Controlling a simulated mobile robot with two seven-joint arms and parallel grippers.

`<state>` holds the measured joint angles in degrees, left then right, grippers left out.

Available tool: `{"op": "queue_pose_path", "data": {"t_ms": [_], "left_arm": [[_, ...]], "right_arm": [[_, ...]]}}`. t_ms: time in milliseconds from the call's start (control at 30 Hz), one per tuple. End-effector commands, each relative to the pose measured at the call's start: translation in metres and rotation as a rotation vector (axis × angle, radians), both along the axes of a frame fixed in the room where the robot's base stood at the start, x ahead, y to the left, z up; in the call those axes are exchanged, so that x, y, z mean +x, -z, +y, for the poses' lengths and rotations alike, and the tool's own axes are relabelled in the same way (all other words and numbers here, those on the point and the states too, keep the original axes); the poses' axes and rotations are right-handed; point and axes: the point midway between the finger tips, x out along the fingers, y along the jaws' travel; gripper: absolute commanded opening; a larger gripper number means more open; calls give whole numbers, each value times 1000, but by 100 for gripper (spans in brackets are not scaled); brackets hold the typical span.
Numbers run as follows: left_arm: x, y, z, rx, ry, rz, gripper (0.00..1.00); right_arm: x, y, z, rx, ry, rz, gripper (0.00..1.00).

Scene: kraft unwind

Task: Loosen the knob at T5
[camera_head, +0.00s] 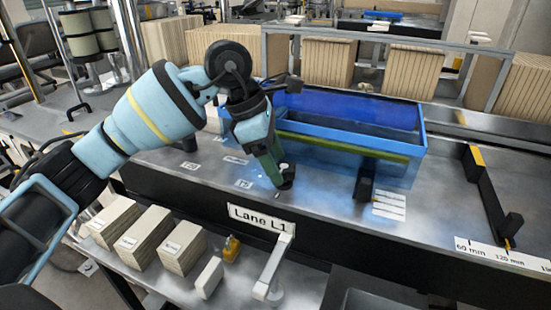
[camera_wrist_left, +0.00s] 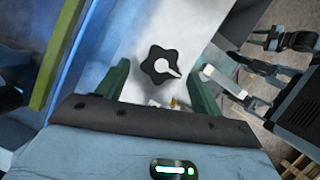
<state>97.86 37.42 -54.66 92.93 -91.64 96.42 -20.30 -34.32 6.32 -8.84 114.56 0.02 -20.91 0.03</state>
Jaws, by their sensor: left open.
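The knob (camera_wrist_left: 160,65) is a black lobed star shape with a white pointer mark. In the left wrist view it lies ahead of my open left gripper (camera_wrist_left: 162,85), between the lines of the two green fingers. No contact with it can be made out. In the head view my left gripper (camera_head: 280,180) points down at the metal table beside the T5 label (camera_head: 243,184), near the Lane L1 sign. It hides most of the knob there.
A blue tray (camera_head: 410,150) with a green front bar stands just behind the gripper. A black stop (camera_head: 364,182) is to its right. Stacks of cards (camera_head: 180,247) and a white lever (camera_head: 272,270) sit on the lower front shelf. The table between tray and ruler is mostly clear.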

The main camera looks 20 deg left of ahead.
Motion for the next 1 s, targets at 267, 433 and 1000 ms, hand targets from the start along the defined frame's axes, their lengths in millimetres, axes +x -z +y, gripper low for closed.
{"op": "queue_pose_path", "data": {"t_ms": [267, 433, 1000], "left_arm": [[0, 5, -2, -1, 1, -1, 67], [0, 4, -2, -1, 0, 0, 55], [-1, 3, -2, -1, -43, -1, 22]], "right_arm": [[5, -2, 0, 0, 0, -10, 36], [4, -1, 0, 0, 0, -9, 36], [-1, -5, 0, 0, 0, -2, 36]]}}
